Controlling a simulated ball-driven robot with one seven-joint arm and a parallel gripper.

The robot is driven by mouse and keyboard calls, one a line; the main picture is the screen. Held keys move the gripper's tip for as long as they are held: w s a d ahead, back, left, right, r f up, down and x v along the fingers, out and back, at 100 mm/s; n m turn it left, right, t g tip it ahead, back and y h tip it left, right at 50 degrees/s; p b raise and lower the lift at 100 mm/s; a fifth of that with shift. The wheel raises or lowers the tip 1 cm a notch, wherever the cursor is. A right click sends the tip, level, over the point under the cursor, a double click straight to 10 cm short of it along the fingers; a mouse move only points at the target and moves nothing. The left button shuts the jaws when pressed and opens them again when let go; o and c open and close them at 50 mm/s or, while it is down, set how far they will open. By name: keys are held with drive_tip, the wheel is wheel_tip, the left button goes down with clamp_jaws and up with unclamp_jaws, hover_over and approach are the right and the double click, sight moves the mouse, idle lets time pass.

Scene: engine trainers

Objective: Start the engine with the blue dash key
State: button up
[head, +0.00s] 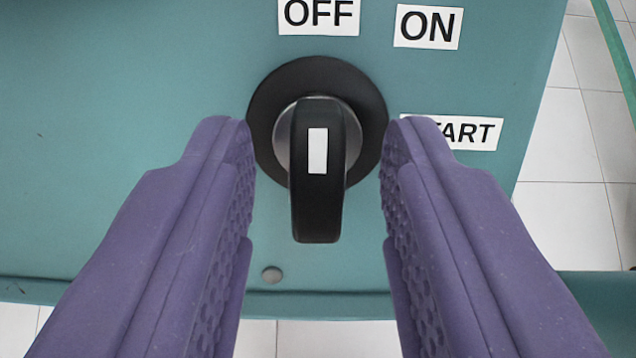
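The dash key (317,205) is black with a white stripe on its face, not blue, and sits in a round black and grey lock on a teal panel (150,90). Its grip stands upright in the picture, in line with the OFF label (319,16). The ON label (428,27) is at upper right. The START label (465,132) is to the right, partly hidden by a finger. My gripper (318,150) is open, its two purple fingers on either side of the key with a gap on each side. No contact shows.
A small round screw or plug (271,274) is on the panel below the lock. The panel's lower edge runs below it. White floor tiles (567,225) and a green bar (618,50) show at the right.

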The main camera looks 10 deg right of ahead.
drive_tip(key=p+v, duration=0.2)
drive_tip(key=v, duration=0.5)
drive_tip(key=shift+s+r, duration=0.2)
drive_tip(key=shift+s, duration=0.1)
drive_tip(key=w+r+t+y, duration=0.1)
drive_tip(key=w+r, duration=0.2)
drive_tip(key=r, duration=1.1)
drive_tip(key=w+r+t, duration=0.1)
drive_tip(key=w+r, duration=0.3)
drive_tip(key=r, duration=1)
drive_tip(key=s+r+t, duration=0.1)
drive_tip(key=s+r, duration=0.4)
drive_tip(key=r, duration=0.5)
drive_tip(key=s+r, duration=0.5)
drive_tip(key=r, duration=0.5)
drive_tip(key=s+d+r+t, duration=0.1)
drive_tip(key=s+r, duration=0.5)
drive_tip(key=r, duration=0.4)
drive_tip(key=shift+r+n+t, duration=0.2)
drive_tip(key=shift+n+t, duration=0.1)
drive_tip(key=shift+n, duration=0.1)
